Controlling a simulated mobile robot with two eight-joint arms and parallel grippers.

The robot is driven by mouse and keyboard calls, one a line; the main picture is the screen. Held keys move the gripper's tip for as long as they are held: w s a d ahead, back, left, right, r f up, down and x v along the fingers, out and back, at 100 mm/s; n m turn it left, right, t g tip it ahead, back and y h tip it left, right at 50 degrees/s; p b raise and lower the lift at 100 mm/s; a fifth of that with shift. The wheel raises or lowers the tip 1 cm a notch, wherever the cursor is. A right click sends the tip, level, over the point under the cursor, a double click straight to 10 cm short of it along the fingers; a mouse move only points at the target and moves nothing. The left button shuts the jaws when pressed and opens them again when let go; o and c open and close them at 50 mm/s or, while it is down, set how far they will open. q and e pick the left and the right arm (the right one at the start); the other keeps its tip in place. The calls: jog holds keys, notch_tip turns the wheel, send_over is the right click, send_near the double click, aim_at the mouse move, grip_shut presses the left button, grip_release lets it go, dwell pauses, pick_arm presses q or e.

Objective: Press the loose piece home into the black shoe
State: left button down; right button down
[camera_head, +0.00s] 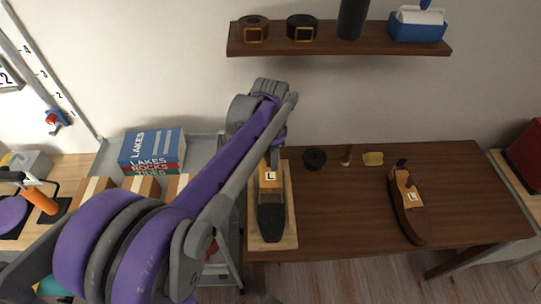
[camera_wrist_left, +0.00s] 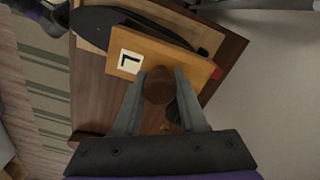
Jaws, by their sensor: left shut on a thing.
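The black shoe (camera_head: 271,222) lies on a pale wooden board (camera_head: 287,238) at the left end of the dark table. The loose piece, a tan wooden block marked L (camera_head: 270,183), is at the shoe's far end. In the left wrist view the block (camera_wrist_left: 183,57) overlaps the black shoe (camera_wrist_left: 100,20); I cannot tell how deep it sits. My left gripper (camera_head: 274,158) is over the block's far end, shut on its round brown knob (camera_wrist_left: 158,87), one finger on each side. My right gripper is in neither view.
A brown shoe (camera_head: 408,205) with its own L block stands on the table (camera_head: 345,215) to the right. A black round tin (camera_head: 315,159), a small brush (camera_head: 346,155) and a yellow cloth (camera_head: 373,159) lie behind. A shelf (camera_head: 340,45) hangs above. The table's middle is clear.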

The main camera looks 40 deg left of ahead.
pick_arm(q)
jog(key=shift+f+b, duration=0.5)
jog(key=shift+f, duration=0.35)
jog(key=shift+f+b, duration=1.6)
jog(key=shift+f, duration=1.35)
jog(key=shift+f, duration=0.6)
jog(key=shift+c, duration=1.9)
grip_release()
jog(key=o, duration=0.4)
